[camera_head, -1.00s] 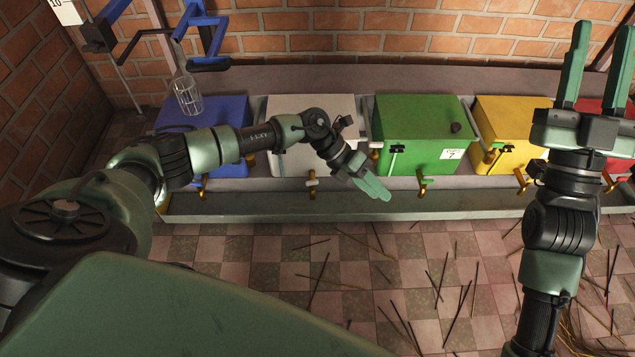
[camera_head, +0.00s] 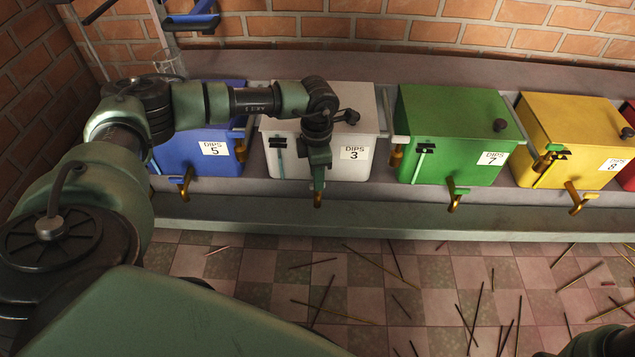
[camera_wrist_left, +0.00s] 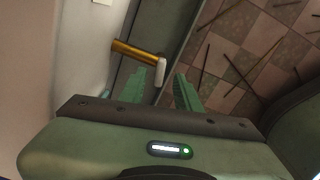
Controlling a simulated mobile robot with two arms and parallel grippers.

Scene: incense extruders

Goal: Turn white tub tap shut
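The white tub (camera_head: 358,128) with a "DIPS 3" label stands between the blue and green tubs. Its brass tap (camera_head: 318,201) is mostly hidden behind my left gripper (camera_head: 318,178), which points down in front of the tub. In the left wrist view the brass tap (camera_wrist_left: 135,51) reaches in from the left and ends in a white handle (camera_wrist_left: 160,70). My left gripper (camera_wrist_left: 164,82) is open, its two green fingers parted on either side of the handle's lower end. I cannot tell whether either finger touches it. My right gripper is out of view.
A blue tub (camera_head: 190,157) stands left, a green tub (camera_head: 455,120) and a yellow tub (camera_head: 570,130) right, each with a brass tap. A trough ledge (camera_head: 420,219) runs below them. Incense sticks litter the tiled floor (camera_head: 390,300).

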